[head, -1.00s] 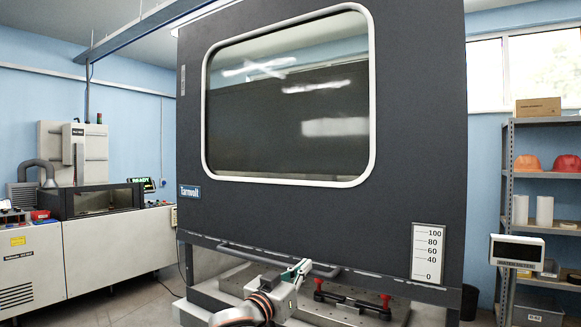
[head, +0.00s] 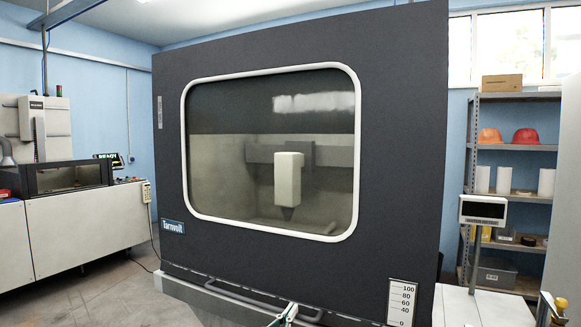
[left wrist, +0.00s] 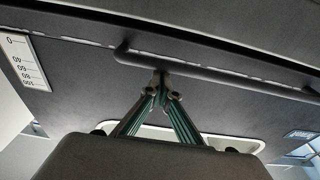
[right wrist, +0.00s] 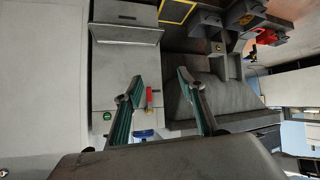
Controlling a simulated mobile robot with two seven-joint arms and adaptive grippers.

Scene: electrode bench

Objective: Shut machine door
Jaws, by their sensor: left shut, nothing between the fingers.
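The machine door (head: 400,150) is a large dark grey panel with a white-framed window, filling the middle of the head view. Its lower edge is low, near a light grey machine ledge (head: 190,295); any gap at the right is out of frame. A bar handle (head: 250,300) runs along the door's bottom; it also shows in the left wrist view (left wrist: 220,76). My left gripper (head: 287,314) is shut and empty, its fingertips (left wrist: 160,80) at the handle near one end; contact is hard to tell. My right gripper (right wrist: 155,87) is open and empty, away from the door.
A display on a post (head: 483,210) stands right of the door, before a shelf rack (head: 510,200) with helmets and rolls. Another machine (head: 85,240) stands at the left, with clear floor between. In the right wrist view, a red-handled item (right wrist: 149,98) lies beyond the fingers.

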